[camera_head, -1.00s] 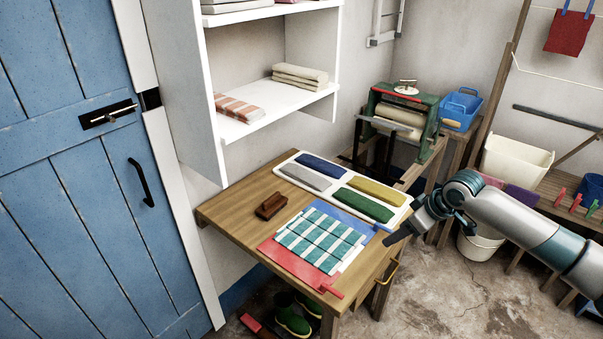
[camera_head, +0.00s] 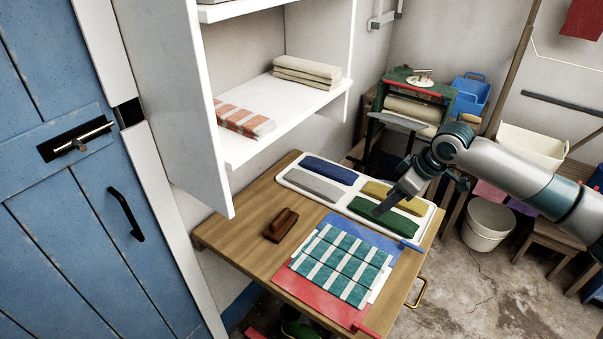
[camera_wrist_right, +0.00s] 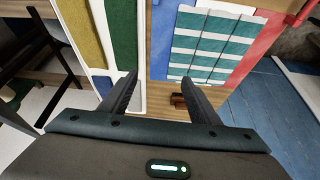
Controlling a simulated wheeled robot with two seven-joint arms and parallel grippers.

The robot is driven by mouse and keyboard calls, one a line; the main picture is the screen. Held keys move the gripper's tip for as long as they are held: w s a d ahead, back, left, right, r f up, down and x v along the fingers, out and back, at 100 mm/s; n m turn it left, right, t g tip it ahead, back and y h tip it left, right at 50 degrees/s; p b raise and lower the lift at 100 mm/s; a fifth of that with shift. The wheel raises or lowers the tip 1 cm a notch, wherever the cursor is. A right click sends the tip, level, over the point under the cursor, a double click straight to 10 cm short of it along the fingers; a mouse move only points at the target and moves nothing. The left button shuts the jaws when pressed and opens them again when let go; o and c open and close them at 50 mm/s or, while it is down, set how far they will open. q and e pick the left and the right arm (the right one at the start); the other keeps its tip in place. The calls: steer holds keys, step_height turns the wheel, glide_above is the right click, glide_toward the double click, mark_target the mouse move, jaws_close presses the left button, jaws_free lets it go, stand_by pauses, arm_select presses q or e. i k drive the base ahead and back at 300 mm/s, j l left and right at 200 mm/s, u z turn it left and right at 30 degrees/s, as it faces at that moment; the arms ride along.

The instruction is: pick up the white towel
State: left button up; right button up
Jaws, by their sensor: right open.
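No plain white towel stands out. A pale grey folded towel (camera_head: 313,186) lies in the white tray (camera_head: 283,178) on the table, beside blue (camera_head: 330,170), yellow (camera_head: 392,196) and green (camera_head: 386,218) ones. A teal-and-white striped cloth (camera_head: 340,262) lies flat on the table, with white edges showing around it. My right gripper (camera_head: 384,208) is open and empty, above the tray around the green towel. In the right wrist view its fingers (camera_wrist_right: 159,77) point down between the green towel (camera_wrist_right: 122,35) and the striped cloth (camera_wrist_right: 205,45). My left gripper is out of view.
A wooden brush-like block (camera_head: 281,225) stands on the wooden table (camera_head: 240,222). Blue (camera_head: 362,236) and red (camera_head: 315,292) sheets lie around the striped cloth. The white shelf (camera_head: 250,150) above holds cream folded towels (camera_head: 307,70) and an orange-striped one (camera_head: 243,118). A blue door is at left.

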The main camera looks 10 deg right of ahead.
mark_target(315, 186)
steer(key=i+j, duration=0.2)
steer(key=i, duration=0.2)
steer(key=i+j, duration=0.2)
steer(key=i, duration=0.2)
